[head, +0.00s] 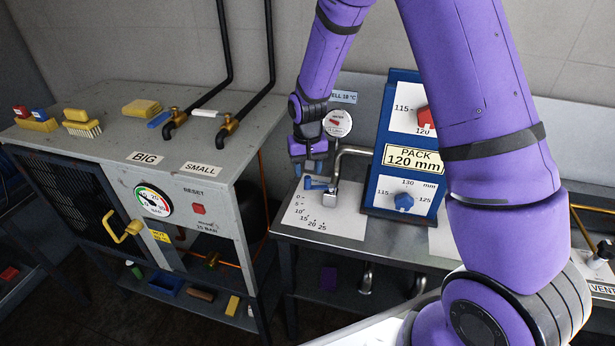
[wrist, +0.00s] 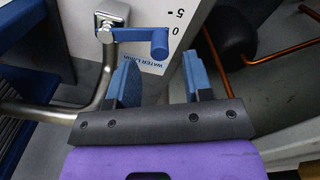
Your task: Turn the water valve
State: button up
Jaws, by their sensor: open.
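The water valve's blue lever (head: 318,184) sits on a bent metal pipe (head: 338,165) above a white scale plate (head: 300,212). In the wrist view the blue lever (wrist: 135,36) reaches right from its metal pivot, its knobbed end near the 0 mark. My gripper (head: 308,168) is above and slightly left of the lever in the head view. In the wrist view my gripper (wrist: 158,75) is open, with two blue fingers apart and nothing between them. The lever's end lies just beyond the fingertips; I cannot tell if they touch.
A blue panel (head: 398,75) with a lower blue knob (head: 403,202) stands right of the valve. A round meter (head: 337,123) is behind it. The grey cabinet (head: 215,172) with a gauge (head: 153,201) stands left. Orange pipes (wrist: 260,78) show right in the wrist view.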

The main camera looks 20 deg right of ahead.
aim_at(308, 177)
notch_tip(308, 177, up, 6)
jog(key=shift+r, duration=0.4)
dwell(0.3)
jog(key=s+d+r+t, duration=0.1)
jog(key=s+d+r, duration=0.1)
jog(key=s+r, duration=0.55)
jog(key=s+d+r+t, duration=0.2)
jog(key=s+r, duration=0.3)
jog(key=r, duration=0.6)
jog(key=s+d+r+t, duration=0.1)
jog(key=s+r, duration=0.2)
jog(key=s, duration=0.6)
jog(key=s+d+r+n+t, duration=0.1)
jog(key=s+r, duration=0.2)
jog(key=s, duration=0.6)
jog(key=shift+s+d+r, duration=0.25)
jog(key=shift+s+d, duration=0.05)
dwell(3.1)
